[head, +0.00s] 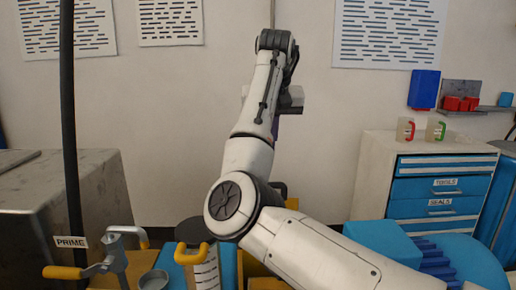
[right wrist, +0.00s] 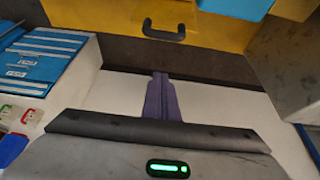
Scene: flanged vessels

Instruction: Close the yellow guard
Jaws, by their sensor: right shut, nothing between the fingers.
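The yellow guard (right wrist: 215,32) shows as a broad yellow panel across the top of the right wrist view, with a black handle (right wrist: 164,32) on it. In the head view my right arm covers most of that area, and only a small yellow patch (head: 292,203) shows beside the elbow. My right gripper (right wrist: 160,76) has its purple fingers together with nothing between them. Its fingertips are apart from the handle. In the head view the right gripper (head: 276,128) hangs in front of the wall, partly behind my arm. My left gripper is not in view.
A drawer cabinet (head: 375,165) with blue drawers and jugs on top stands at the right. A grey metal box (head: 100,185) and a dark upright pole (head: 69,120) are at the left. A crank with a yellow grip (head: 62,272) is at the lower left.

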